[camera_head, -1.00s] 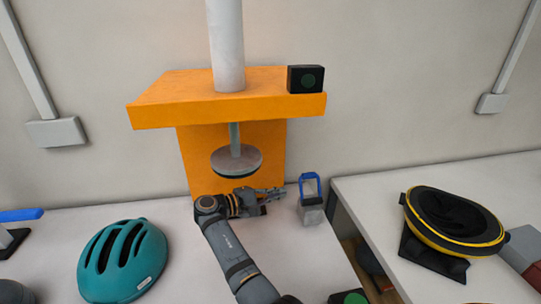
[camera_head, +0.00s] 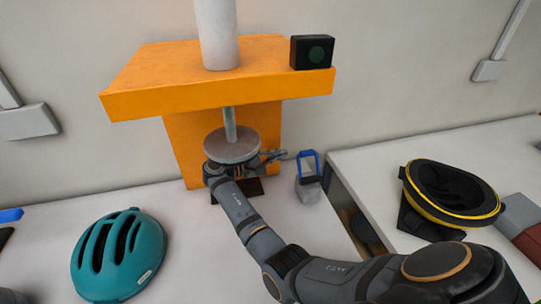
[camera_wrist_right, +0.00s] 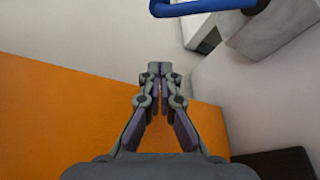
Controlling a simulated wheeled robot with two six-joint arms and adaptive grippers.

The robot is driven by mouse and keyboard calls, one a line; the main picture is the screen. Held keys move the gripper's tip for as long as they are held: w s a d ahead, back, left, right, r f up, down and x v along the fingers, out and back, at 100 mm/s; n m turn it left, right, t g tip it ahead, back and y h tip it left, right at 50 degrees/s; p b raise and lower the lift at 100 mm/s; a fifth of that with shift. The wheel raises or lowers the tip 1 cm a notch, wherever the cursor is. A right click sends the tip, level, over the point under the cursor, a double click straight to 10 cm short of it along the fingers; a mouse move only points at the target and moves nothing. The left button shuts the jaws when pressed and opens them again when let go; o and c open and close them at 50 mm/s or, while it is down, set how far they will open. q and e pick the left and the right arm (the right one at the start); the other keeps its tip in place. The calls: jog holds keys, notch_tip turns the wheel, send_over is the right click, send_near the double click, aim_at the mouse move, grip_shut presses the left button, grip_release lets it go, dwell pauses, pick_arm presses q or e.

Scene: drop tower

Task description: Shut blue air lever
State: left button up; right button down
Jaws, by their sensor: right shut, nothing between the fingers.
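A blue loop-shaped lever (camera_head: 308,156) stands up from a grey block (camera_head: 309,190) on the white table, right of the orange tower. In the wrist view, the blue lever (camera_wrist_right: 205,7) crosses the top, right of centre, above the grey block (camera_wrist_right: 275,30). My right gripper (camera_head: 275,156) is shut and empty, under the tower's round disc, its fingertips pointing right toward the lever with a gap between. The shut fingertips (camera_wrist_right: 161,69) show in the wrist view, apart from the lever. My left gripper is not in view.
The orange tower (camera_head: 190,92) carries a black box with a green button (camera_head: 312,52) and a hanging disc (camera_head: 231,147). A teal helmet (camera_head: 118,255) lies left. A second blue bar (camera_head: 10,215) shows at the left edge.

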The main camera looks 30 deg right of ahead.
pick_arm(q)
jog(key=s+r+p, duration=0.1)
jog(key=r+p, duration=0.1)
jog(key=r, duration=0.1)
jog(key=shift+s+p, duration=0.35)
pick_arm(e)
jog(key=s+d, duration=0.1)
jog(key=s+d+r, duration=0.1)
jog(key=s+d, duration=0.1)
jog(key=shift+s, duration=0.3)
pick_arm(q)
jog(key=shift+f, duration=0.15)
pick_arm(e)
jog(key=shift+d, duration=0.1)
